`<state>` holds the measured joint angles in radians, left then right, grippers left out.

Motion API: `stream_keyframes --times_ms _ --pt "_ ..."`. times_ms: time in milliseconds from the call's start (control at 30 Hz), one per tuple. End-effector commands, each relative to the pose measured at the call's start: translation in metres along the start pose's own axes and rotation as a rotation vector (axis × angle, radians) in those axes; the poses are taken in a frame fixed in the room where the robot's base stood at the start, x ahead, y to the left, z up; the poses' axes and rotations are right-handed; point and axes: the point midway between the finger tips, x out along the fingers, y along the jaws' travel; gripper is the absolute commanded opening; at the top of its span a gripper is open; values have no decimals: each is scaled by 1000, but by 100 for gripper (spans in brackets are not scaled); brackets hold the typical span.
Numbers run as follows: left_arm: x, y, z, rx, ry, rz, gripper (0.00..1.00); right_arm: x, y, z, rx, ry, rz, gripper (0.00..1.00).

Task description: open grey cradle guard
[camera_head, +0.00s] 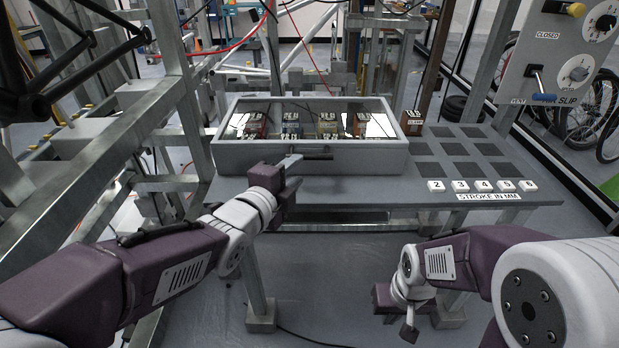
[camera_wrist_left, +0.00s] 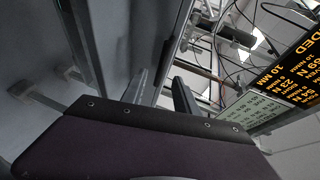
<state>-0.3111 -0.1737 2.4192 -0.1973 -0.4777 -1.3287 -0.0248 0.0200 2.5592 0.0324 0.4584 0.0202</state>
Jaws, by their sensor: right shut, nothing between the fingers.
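The grey cradle guard (camera_head: 393,158) is a wide grey frame with a clear top, lying on the grey bench. It appears to be down over several small labelled items. A dark bar handle (camera_head: 318,156) runs along its front side. My left gripper (camera_head: 291,163) is at the front of the guard, close to the left end of the handle. I cannot tell whether it touches the handle or how far its fingers are apart. A dark finger (camera_wrist_left: 184,100) shows in the left wrist view. My right gripper (camera_head: 409,331) is shut and empty, pointing down, low in front of the bench.
The grey bench (camera_head: 400,185) holds dark square pads (camera_head: 455,148) and numbered white blocks (camera_head: 484,186) on the right. A panel with knobs (camera_head: 570,55) stands at upper right. Metal frame posts (camera_head: 180,80) stand close on the left, near my left arm.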

Motion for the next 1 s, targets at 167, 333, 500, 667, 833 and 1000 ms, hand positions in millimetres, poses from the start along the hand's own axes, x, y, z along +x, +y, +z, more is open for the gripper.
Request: stream_keyframes --times_ms 167,333,500,667,833,1000 --pt "18 0 0 -1 0 4 36 2 0 0 0 1 0 0" --pt "55 1 0 -1 -1 4 36 9 0 1 0 0 0 0" --pt "82 0 1 -2 -2 3 36 12 0 2 0 0 0 0" --pt "90 -1 1 -2 -2 3 36 13 0 2 0 0 0 0" --pt "90 -1 1 -2 -2 3 36 13 0 2 0 0 0 0" --pt "90 -1 1 -2 -2 3 0 13 0 2 0 0 0 0"
